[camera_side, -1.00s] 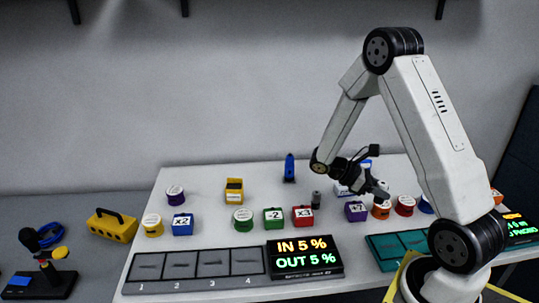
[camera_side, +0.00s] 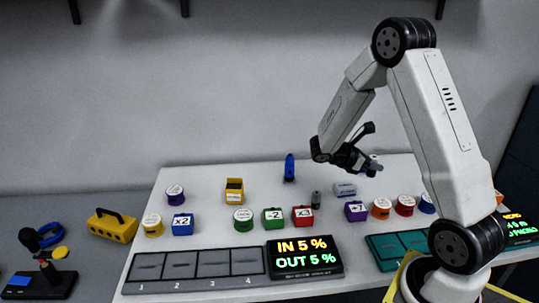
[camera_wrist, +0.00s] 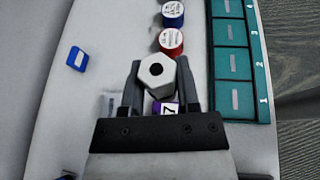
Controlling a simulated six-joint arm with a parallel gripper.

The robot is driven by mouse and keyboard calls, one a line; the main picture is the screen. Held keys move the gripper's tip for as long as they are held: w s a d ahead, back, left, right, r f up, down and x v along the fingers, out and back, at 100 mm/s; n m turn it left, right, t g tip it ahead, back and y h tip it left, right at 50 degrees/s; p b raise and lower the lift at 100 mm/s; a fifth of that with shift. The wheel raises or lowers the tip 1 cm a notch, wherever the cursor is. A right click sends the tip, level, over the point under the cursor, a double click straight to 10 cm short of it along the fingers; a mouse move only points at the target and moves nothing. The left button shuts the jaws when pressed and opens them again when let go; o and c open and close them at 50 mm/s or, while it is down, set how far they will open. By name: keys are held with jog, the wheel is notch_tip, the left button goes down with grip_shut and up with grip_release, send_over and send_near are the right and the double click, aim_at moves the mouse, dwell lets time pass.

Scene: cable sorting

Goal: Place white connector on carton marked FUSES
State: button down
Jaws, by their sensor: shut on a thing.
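The white connector (camera_wrist: 150,88), a hexagonal piece with a dark round hole, is held between the two fingers of my gripper (camera_wrist: 158,82) in the wrist view. In the side view my gripper (camera_side: 373,166) is raised above the table, near the back right. A pale grey-white box (camera_side: 345,189) stands on the table below and left of the gripper. It may be the carton marked FUSES, but its print is too small to read. In the wrist view a pale box with a faint label (camera_wrist: 109,103) shows beside the left finger, partly hidden.
A purple block (camera_side: 356,211) and orange (camera_side: 381,209), red (camera_side: 405,206) and blue spools stand in front. The teal slotted tray (camera_wrist: 232,65) lies to the right in the wrist view. A dark cylinder (camera_side: 316,200) and red block (camera_side: 303,216) stand left of the pale box.

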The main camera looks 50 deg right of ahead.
jog(key=w+d+f, duration=0.2)
jog(key=w, duration=0.1)
jog(key=w+d+f, duration=0.2)
jog(key=f, duration=0.1)
jog(key=w+d+f, duration=0.2)
jog(key=w+d, duration=0.1)
jog(key=shift+w+f, duration=0.35)
jog(key=shift+f, duration=0.05)
jog(key=shift+w+d+f, duration=0.35)
jog(key=shift+w+f, duration=0.05)
jog(key=shift+f, duration=0.1)
jog(key=shift+f, duration=0.1)
jog(key=shift+w+d+f, duration=0.15)
jog(key=shift+f, duration=1.6)
jog(key=shift+f, duration=0.1)
jog(key=shift+c, duration=1.6)
grip_release()
